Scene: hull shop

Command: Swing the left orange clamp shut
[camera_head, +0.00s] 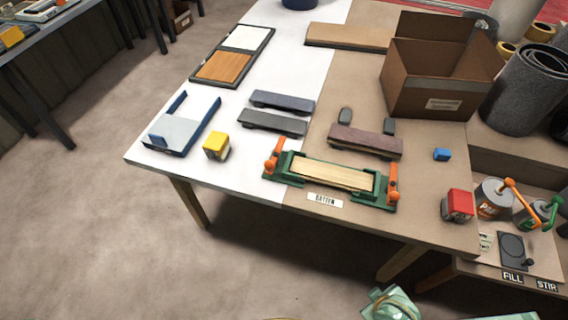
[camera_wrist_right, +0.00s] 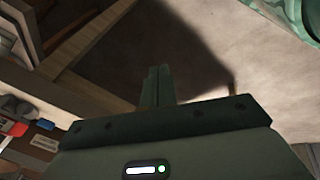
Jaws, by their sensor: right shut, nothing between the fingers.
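The left orange clamp (camera_head: 273,158) stands at the left end of a green fixture (camera_head: 282,177) near the table's front edge. Its orange handle points up, and I cannot tell whether it bears on the wood. A pale wooden batten (camera_head: 332,176) lies in the fixture. The other orange clamp (camera_head: 393,182) stands upright at the right end. My right gripper (camera_wrist_right: 158,72) shows in the right wrist view, fingers together and empty, over the floor and away from the fixture. My left gripper is in neither view.
A label reading BATTEN (camera_head: 325,200) lies before the fixture. A yellow block (camera_head: 216,146) and blue-sided tray (camera_head: 184,132) are to its left, a red block (camera_head: 457,205) to its right. Grey bars (camera_head: 273,122) and a brownish bar (camera_head: 365,141) lie behind. A cardboard box (camera_head: 437,88) stands farther back.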

